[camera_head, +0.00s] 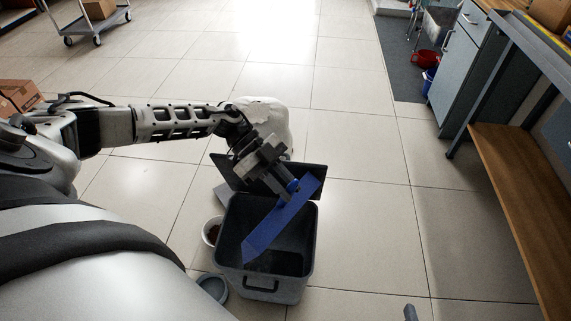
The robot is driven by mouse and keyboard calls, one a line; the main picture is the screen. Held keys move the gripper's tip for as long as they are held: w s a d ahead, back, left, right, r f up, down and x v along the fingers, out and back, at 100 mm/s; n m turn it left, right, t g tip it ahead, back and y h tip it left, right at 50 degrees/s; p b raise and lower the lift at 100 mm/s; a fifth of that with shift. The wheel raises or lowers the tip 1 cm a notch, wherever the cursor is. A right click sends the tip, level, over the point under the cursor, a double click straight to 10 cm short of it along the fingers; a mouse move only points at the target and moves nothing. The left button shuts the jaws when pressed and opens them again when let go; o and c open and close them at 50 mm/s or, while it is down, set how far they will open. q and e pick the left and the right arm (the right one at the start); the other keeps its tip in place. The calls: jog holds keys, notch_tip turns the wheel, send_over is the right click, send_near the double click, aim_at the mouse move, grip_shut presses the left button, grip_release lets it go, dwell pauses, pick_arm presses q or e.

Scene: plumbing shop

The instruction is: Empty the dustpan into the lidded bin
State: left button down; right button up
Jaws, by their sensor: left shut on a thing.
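My left gripper (285,188) is shut on the blue dustpan (270,232) by its handle end. The dustpan is tilted, its broad end low and to the left, over the opening of the grey bin (262,283). The bin stands open on the floor, a handle on its near side. Its dark lid (309,176) is raised at the back, partly hidden by my left gripper. The inside of the bin looks dark, and I cannot tell what lies in it. I cannot see whether the dustpan holds anything.
A white pot (211,231) with brown content and a round grey dish (212,288) stand left of the bin. A white sack (268,117) is behind my left arm. A workbench (520,190) is at right, a cart (88,24) far left. Tiled floor between is clear.

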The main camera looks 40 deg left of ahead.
aim_at(286, 205)
pick_arm(q)
notch_tip(286, 205, down, 3)
jog(key=shift+d+b, duration=0.1)
jog(key=shift+b, duration=0.5)
jog(key=shift+r, duration=0.1)
